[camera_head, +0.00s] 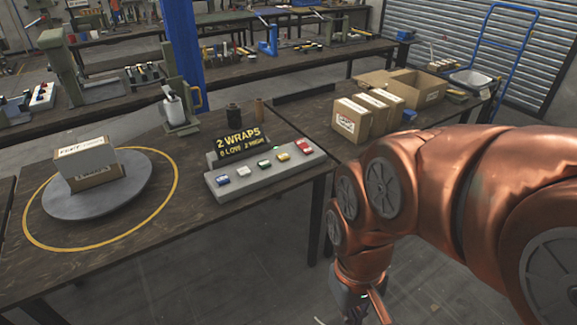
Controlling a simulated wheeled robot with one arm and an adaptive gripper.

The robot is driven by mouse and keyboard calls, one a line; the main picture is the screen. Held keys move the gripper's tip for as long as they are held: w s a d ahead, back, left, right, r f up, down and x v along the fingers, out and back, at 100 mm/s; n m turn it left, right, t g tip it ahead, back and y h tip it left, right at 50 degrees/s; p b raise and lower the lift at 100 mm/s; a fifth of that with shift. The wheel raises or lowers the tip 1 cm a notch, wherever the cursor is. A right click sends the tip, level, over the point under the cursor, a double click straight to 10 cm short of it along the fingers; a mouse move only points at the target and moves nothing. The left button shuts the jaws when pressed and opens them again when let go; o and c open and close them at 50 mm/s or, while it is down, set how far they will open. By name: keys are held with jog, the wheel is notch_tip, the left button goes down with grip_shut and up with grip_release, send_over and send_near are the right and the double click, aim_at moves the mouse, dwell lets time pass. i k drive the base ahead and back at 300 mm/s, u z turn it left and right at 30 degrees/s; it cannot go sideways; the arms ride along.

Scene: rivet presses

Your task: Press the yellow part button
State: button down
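A grey button panel (240,188) lies near the right end of the wooden table. Its row of buttons has a yellow button (283,157) second from the right, between a green button (264,164) and a red button (305,147). A white button (243,171) and a blue button (222,181) sit farther left. My gripper (362,309) hangs at the bottom edge of the picture, to the right of the table and apart from the panel. Its fingers are partly cut off, so its opening is unclear.
A sign (238,143) reading "2 WRAPS" stands behind the buttons. A box rests on a round grey turntable (64,208) inside a yellow ring at left. Cardboard boxes (352,121) stand on the table behind my arm. Open floor shows between my arm and the table.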

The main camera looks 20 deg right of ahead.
aim_at(282, 157)
jog(key=k, duration=0.95)
jog(key=u, duration=0.35)
jog(key=i, duration=0.4)
jog(key=u, duration=0.95)
jog(key=i, duration=1.75)
jog(key=z, duration=1.05)
jog(key=i, duration=0.3)
jog(key=z, duration=0.3)
